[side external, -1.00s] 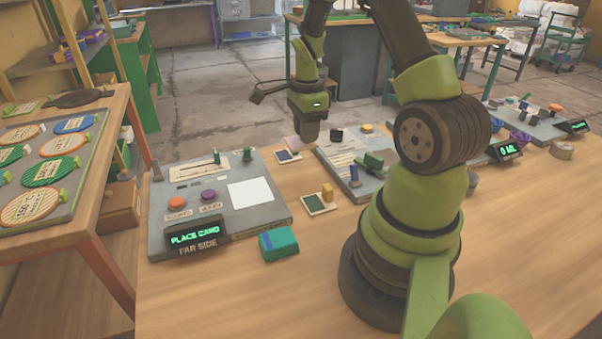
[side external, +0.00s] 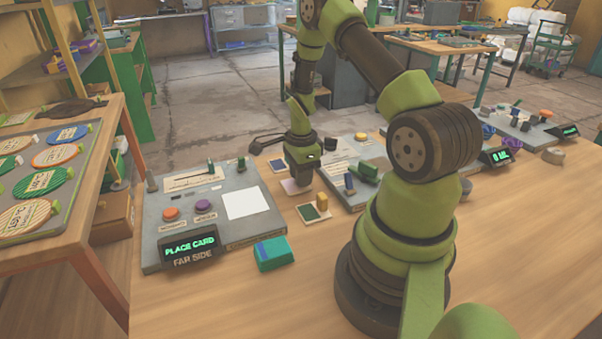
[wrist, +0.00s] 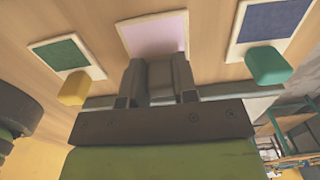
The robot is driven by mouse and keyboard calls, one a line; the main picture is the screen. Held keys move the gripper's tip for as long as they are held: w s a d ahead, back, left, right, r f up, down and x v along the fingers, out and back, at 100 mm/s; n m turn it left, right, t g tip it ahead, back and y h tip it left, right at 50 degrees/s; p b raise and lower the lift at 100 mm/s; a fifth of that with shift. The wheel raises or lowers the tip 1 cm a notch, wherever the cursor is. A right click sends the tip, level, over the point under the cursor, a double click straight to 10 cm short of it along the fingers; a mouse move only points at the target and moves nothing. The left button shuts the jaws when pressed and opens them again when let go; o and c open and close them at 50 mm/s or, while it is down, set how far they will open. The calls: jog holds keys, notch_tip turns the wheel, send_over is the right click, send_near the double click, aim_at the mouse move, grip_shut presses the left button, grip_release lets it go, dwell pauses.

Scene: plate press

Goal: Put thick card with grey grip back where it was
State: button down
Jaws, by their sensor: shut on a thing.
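The thick card, pale pink (side external: 291,187), is below my gripper (side external: 303,180) in the side view. It also shows in the wrist view (wrist: 157,35), just beyond the fingers. My gripper (wrist: 160,75) is shut on its grey grip (wrist: 161,80), which the fingers mostly cover. The card is low over or on the wooden table, between two other cards; I cannot tell if it touches the table. The far-side press (side external: 172,215) is to the left, its display reading PLACE CARD and its white plate area (side external: 246,203) empty.
A dark green card with a yellow grip (side external: 311,213) lies nearer the camera. A blue card (wrist: 269,20) with a green grip lies on the other side. A teal and blue block (side external: 273,254) sits in front of the press. Another press (side external: 350,200) stands to the right.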

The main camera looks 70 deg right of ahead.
jog(key=c, duration=0.9)
grip_release()
notch_tip(320, 180, up, 12)
jog(key=w+a+r+n+t, duration=0.2)
jog(key=a+r+n, duration=0.45)
jog(key=r, duration=0.25)
jog(key=s+a+r+n+t+y, duration=0.1)
jog(key=s+a+r+n, duration=0.3)
jog(key=a+n, duration=0.4)
jog(key=s+a+r+n+t+y, duration=0.1)
jog(key=s+a+r+n+t, duration=0.3)
jog(key=s+a+n, duration=0.3)
jog(key=shift+s+a+r+n, duration=0.15)
jog(key=shift+a+r+n, duration=0.55)
jog(key=shift+a, duration=0.2)
